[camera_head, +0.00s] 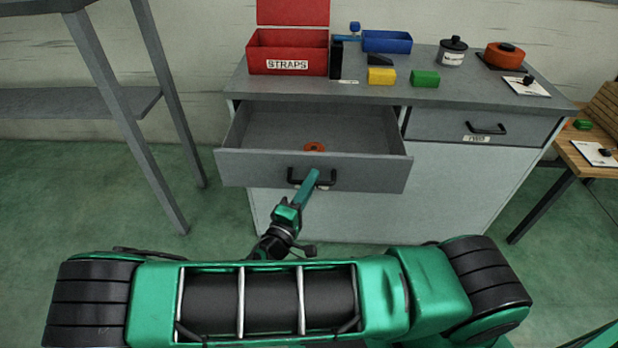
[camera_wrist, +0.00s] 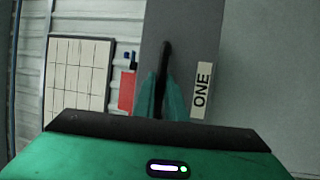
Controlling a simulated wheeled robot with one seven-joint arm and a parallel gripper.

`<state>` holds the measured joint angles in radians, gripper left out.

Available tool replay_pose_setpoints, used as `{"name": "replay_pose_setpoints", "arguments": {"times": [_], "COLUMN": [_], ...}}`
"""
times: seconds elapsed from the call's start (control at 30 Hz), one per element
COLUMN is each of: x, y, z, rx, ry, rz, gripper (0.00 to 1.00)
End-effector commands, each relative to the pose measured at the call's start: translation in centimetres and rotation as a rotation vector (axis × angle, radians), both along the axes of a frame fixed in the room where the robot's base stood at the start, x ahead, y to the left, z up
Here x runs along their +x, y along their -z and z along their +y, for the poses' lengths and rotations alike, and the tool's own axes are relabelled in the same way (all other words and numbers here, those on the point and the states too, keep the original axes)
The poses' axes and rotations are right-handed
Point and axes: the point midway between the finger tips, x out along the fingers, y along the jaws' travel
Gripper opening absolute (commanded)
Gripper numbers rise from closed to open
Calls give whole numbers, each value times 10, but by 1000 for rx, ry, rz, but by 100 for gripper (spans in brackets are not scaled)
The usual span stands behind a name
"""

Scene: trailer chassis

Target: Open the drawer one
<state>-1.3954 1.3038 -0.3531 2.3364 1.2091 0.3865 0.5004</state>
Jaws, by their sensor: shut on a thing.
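The left drawer (camera_head: 250,168) of the grey workbench stands pulled out, with its inside showing and a small orange round thing (camera_head: 315,147) lying in it. Its front bears a black bar handle (camera_head: 328,178). In the wrist view, a label reading ONE (camera_wrist: 203,86) is on the drawer front beside the handle (camera_wrist: 165,62). My gripper (camera_head: 312,176) is at the handle, and its green fingers (camera_wrist: 160,92) are closed around the bar. The fingers hide part of the handle and of the label in the head view.
The right drawer (camera_head: 455,127) is shut. On the benchtop stand a red STRAPS box (camera_head: 290,50), a blue bin (camera_head: 387,41), yellow (camera_head: 381,76) and green (camera_head: 425,78) blocks, a black-lidded jar (camera_head: 452,52) and an orange container (camera_head: 504,56). A grey rack (camera_head: 80,102) stands at left.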

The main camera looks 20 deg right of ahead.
Motion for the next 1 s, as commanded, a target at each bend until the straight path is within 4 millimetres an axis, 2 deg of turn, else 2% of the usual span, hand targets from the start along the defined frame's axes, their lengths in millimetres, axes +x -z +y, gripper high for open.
{"name": "replay_pose_setpoints", "arguments": {"times": [0.37, 0.4, 0.47, 0.77, 1.0], "x": [-2, -2, -1, -1, -17], "y": [3, 4, 3, 2, 6], "z": [-2, -2, -3, -3, 15], "rx": [3, 3, 3, 1, 2], "ry": [6, 6, 7, 6, 2], "rz": [9, 9, 8, 4, 5], "gripper": [0, 16, 29, 29, 29]}}
